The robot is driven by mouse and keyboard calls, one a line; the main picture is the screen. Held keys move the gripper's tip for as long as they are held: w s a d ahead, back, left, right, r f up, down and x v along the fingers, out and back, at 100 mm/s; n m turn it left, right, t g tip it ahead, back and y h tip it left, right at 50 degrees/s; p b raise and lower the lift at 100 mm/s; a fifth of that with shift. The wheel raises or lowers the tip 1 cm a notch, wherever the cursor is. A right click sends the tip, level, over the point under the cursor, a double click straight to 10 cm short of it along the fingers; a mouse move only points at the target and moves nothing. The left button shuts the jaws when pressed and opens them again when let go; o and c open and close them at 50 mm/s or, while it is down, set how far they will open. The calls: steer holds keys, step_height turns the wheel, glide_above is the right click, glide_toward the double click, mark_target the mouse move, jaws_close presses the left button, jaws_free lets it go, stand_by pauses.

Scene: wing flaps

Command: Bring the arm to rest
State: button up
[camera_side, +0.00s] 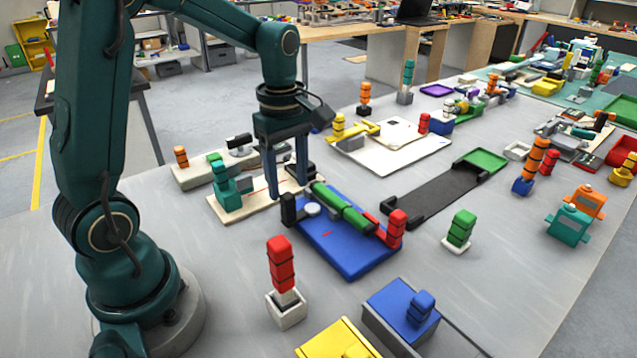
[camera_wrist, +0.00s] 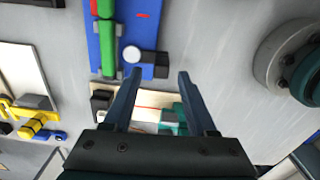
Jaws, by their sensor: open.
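My gripper (camera_side: 286,192) hangs from my teal arm above the table, pointing down, with its two fingers apart and nothing between them. In the side view it is above or just in front of a cream board with a teal part (camera_side: 228,187), left of a blue board (camera_side: 345,253). The blue board carries a green bar (camera_side: 340,208), a red upright part (camera_side: 396,228) and a pale round disc. In the wrist view the fingers (camera_wrist: 156,78) are spread over the gap between the blue board (camera_wrist: 122,43) and the cream board (camera_wrist: 157,103).
A red handle in a white block (camera_side: 286,310), a yellow box (camera_side: 338,342) and a blue box (camera_side: 400,310) stand at the front. Bare table shows at right front.

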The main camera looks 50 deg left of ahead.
steer(key=s+d+r+m+t, duration=0.5)
steer(key=s+d+m, duration=0.3)
steer(key=m, duration=1)
steer(key=shift+s+r+m, duration=0.3)
steer(key=shift+s+r, duration=0.3)
steer(key=shift+s, duration=0.65)
